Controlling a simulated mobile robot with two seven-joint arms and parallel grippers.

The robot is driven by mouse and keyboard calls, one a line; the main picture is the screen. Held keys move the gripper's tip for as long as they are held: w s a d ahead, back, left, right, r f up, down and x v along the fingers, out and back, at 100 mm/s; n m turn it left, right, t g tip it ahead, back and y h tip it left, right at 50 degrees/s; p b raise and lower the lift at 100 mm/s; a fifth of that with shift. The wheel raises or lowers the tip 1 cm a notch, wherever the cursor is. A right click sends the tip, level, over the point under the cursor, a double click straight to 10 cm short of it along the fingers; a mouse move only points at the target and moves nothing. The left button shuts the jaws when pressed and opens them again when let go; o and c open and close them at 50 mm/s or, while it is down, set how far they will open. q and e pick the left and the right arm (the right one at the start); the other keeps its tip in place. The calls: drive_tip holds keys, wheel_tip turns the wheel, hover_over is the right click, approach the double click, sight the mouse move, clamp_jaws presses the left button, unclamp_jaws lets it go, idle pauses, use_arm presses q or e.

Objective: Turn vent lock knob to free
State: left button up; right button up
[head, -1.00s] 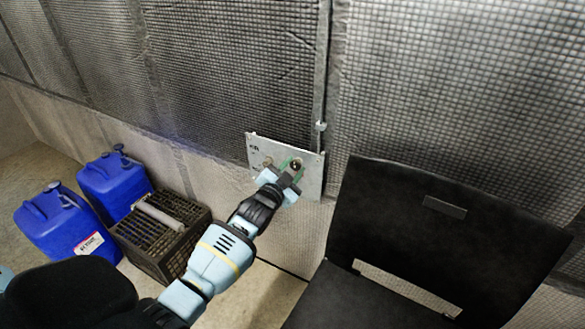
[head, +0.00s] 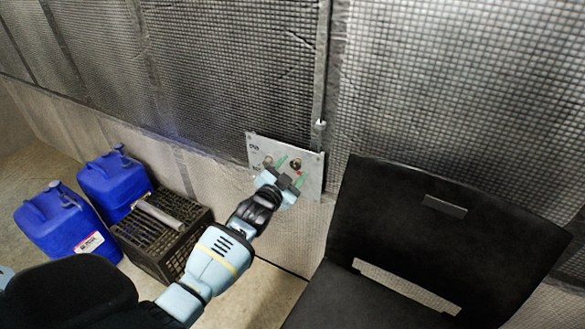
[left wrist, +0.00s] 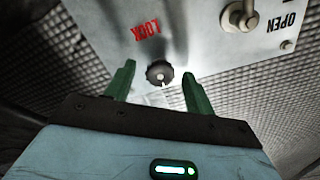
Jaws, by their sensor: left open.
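The vent lock knob (left wrist: 160,73) is a small dark round knob with a pale mark, on a light metal panel (left wrist: 195,45). A red upside-down LOCK label is beside it in the left wrist view. In the head view the knob (head: 296,163) is on the right part of the wall panel (head: 312,186). My left gripper (head: 291,170) is open just in front of the panel. Its green fingers (left wrist: 160,85) lie on either side of the knob, with gaps; I cannot tell how deep they reach. My right gripper is not in view.
A metal lever (left wrist: 240,14) is on the same panel near an OPEN label. A black chair-like object (head: 430,225) stands right of the panel. Blue canisters (head: 62,225) and a dark crate (head: 160,235) stand on the floor at left.

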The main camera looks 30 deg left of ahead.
use_arm(q)
drive_tip(key=s, duration=0.7)
drive_tip(key=shift+d+p, duration=0.2)
drive_tip(key=shift+p, duration=0.25)
